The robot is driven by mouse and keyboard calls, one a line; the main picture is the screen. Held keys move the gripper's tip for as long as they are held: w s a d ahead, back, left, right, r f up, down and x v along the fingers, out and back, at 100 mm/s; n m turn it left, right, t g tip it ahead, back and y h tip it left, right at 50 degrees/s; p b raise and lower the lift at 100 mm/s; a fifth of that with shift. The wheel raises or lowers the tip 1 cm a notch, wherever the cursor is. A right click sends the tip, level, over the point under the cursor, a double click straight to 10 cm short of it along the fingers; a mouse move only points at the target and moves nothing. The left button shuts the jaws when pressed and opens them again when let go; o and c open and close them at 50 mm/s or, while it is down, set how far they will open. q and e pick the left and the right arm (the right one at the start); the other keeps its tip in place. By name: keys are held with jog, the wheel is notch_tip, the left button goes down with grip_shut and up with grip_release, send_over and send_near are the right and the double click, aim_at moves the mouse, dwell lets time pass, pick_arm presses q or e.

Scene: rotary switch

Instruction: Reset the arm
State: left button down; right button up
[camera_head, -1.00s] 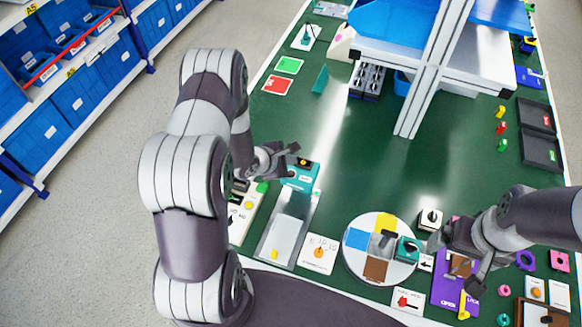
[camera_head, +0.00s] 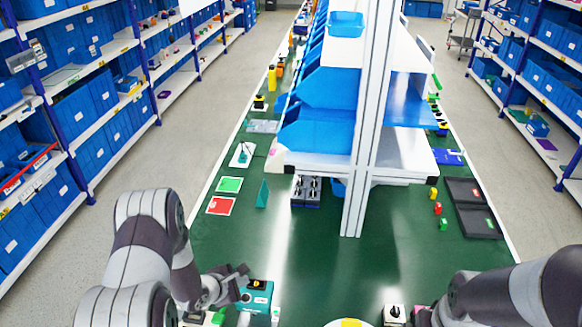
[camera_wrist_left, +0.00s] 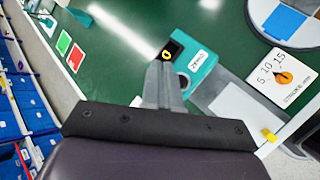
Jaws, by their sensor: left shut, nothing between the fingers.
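My left gripper (camera_head: 243,274) is shut and empty, just left of a teal box (camera_head: 259,296) on the green table. In the left wrist view its fingers (camera_wrist_left: 163,68) point at the box's black panel with a yellow round part (camera_wrist_left: 167,55). The teal box (camera_wrist_left: 200,72) carries a white label there. I cannot tell whether the fingertips touch the panel. A white card with an orange rotary knob (camera_wrist_left: 284,77) and the marks 5, 10 and 15 lies to the right. My right arm enters at the lower right of the head view; its gripper is mostly cut off.
A white post (camera_head: 361,150) and a shelf with blue bins stand mid-table. Green (camera_head: 229,184) and red (camera_head: 221,205) cards lie at the left. Black trays (camera_head: 473,205) lie at the right. The green table between the post and my arms is mostly clear.

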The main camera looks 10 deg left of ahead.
pick_arm(q)
jog(key=shift+m, duration=0.3)
jog(key=s+a+f+m+g+y+b, duration=0.1)
jog(key=s+a+m+g+y, duration=0.15)
jog(key=s+m, duration=0.35)
jog(key=s+a+f+m+g+y+b, duration=0.1)
jog(key=s+m+g+b, duration=0.1)
jog(key=s+m+g, duration=0.4)
jog(key=s+d+r+m+t+b, duration=0.1)
jog(key=s+d+r+m+b, duration=0.5)
jog(key=d+m+b, duration=0.3)
jog(key=shift+r+m, duration=0.7)
jog(key=shift+r, duration=0.15)
jog(key=shift+a+f, duration=0.1)
